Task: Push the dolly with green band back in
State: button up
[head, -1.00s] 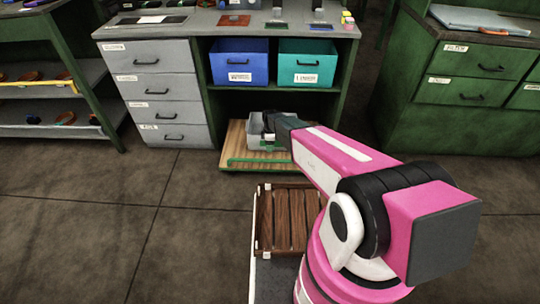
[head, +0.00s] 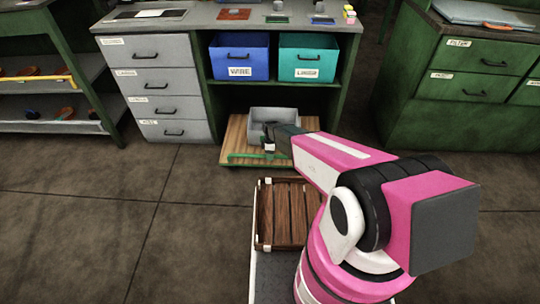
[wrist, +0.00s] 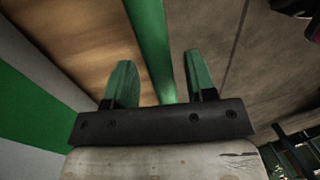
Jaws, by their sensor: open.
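The dolly (head: 233,139) is a low wooden platform with a green band (head: 250,156) along its front edge. It stands on the floor under the bench and sticks out past the bench's front. A grey bin (head: 262,117) sits on it. My gripper (head: 268,147) is over the dolly's front edge, in front of the bin. In the wrist view my gripper (wrist: 160,75) has two green-faced fingers, open and apart. The green band (wrist: 150,40) runs between them in the picture, with wood on its left and floor on its right. Contact cannot be told.
The dolly's bay lies between grey drawers (head: 157,85) and a green bench side (head: 345,75). A blue bin (head: 239,55) and a teal bin (head: 307,57) stand on the shelf above. A slatted brown crate (head: 288,215) is near my base. The floor at left is clear.

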aim_at(272, 119)
jog(key=shift+c, duration=0.4)
grip_shut()
jog(key=w, duration=2)
jog(key=w+d, duration=0.1)
jog(key=w, duration=0.9)
jog(key=shift+w, duration=0.1)
jog(key=shift+o, duration=0.4)
grip_release()
jog(key=shift+s, duration=0.2)
jog(key=s, duration=2)
jog(key=s+a, duration=0.1)
jog(key=s, duration=0.8)
jog(key=shift+s, duration=0.4)
